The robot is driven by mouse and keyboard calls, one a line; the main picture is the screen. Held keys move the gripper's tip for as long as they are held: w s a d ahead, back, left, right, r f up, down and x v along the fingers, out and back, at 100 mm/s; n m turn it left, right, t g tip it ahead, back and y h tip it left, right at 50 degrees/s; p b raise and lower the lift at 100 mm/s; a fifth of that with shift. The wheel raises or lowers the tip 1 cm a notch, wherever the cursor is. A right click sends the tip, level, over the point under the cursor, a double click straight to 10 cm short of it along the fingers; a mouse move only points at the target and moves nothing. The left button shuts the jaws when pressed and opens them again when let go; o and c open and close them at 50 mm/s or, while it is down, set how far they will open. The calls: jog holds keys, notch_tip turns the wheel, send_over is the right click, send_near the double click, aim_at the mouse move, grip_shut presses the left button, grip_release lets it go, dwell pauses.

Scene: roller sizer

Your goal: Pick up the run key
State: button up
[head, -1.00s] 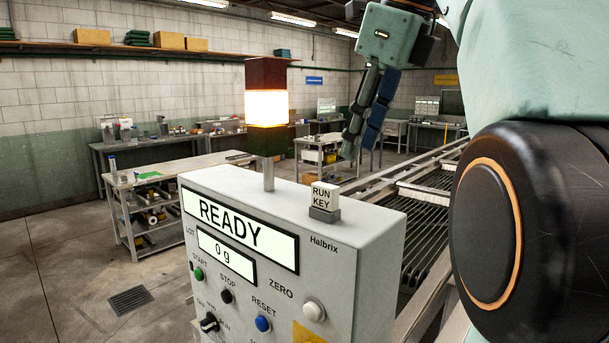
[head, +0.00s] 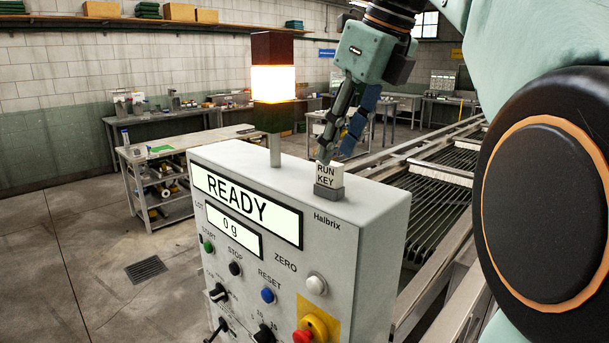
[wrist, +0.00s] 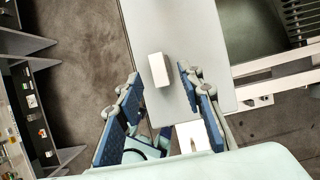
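The run key (head: 329,174) is a small white block lettered RUN KEY. It stands upright in a grey holder (head: 328,193) on top of the control cabinet (head: 371,205). In the wrist view the run key (wrist: 157,70) is a pale block seen from above on the grey cabinet top (wrist: 190,30). My gripper (head: 336,156) points down, just behind and above the key in the head view. In the wrist view my open gripper (wrist: 158,78) has its blue-padded fingers apart, one to each side of the key's line. No grip on the key is visible.
A lit beacon (head: 273,83) on a post (head: 275,150) stands on the cabinet left of the key. The roller sizer's bars (head: 430,190) run behind and right of the cabinet. A workbench (head: 190,140) stands at the left; the floor before it is clear.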

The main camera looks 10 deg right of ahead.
aim_at(330, 166)
jog(key=shift+x, duration=2.4)
grip_shut()
